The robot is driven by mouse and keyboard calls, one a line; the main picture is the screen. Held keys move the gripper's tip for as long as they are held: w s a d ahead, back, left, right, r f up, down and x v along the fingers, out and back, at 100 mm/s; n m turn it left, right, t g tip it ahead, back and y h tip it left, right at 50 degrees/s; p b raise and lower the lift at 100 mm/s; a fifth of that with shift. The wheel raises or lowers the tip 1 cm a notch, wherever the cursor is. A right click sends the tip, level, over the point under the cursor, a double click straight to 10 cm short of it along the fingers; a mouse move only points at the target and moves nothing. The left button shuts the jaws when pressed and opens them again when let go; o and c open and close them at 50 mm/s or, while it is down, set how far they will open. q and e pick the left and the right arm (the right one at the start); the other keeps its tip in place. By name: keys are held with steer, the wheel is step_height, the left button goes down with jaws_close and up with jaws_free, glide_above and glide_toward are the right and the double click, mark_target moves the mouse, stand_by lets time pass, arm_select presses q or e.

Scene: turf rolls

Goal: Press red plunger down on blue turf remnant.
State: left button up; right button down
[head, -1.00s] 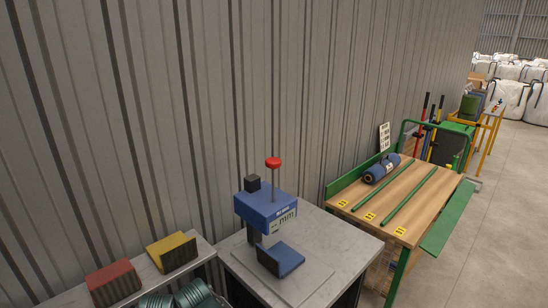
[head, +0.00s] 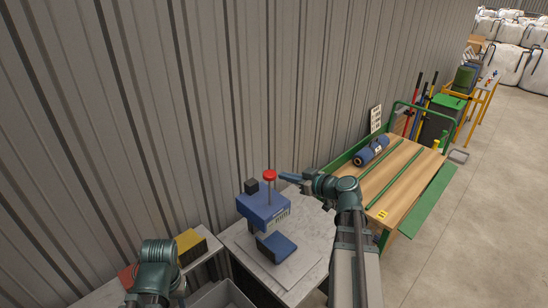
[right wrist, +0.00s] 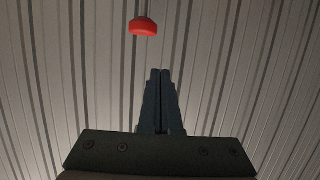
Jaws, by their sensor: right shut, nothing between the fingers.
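The red plunger (head: 270,175) is a round knob on a thin upright rod above the blue press (head: 262,207), which stands on a grey-topped table. The blue turf remnant (head: 279,245) lies on the table at the foot of the press, below its head. My right gripper (head: 283,177) is shut and empty just right of the red plunger, at about knob height. In the right wrist view the red plunger (right wrist: 143,27) shows beyond the shut fingertips and a little left, apart from them in the picture. My left arm shows at lower left; its fingers do not.
A wooden workbench (head: 398,183) with a blue roll (head: 371,151) and green rods stands to the right. Red and yellow blocks (head: 190,244) lie on a ledge at lower left. A grey bin (head: 222,297) is at the bottom. The corrugated wall is close behind the press.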

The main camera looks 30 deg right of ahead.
arm_select(q)
steer(key=shift+r, duration=0.45)
arm_select(e)
steer(key=d+r, duration=0.2)
steer(key=shift+s+d+t+h, duration=0.1)
steer(key=shift+d+t+h, duration=0.25)
steer(key=shift+t+h, duration=0.05)
steer(key=b, duration=0.3)
glide_above(274, 179)
step_height(274, 179, down, 3)
steer(key=shift+r, duration=0.15)
step_height(274, 179, down, 2)
steer(key=shift+f+b, duration=0.2)
steer(key=shift+b, duration=0.7)
arm_select(q)
step_height(274, 179, down, 6)
steer(key=b, duration=0.1)
steer(key=shift+f+b, duration=0.25)
steer(key=shift+b, duration=0.05)
arm_select(e)
steer(key=shift+f, duration=0.75)
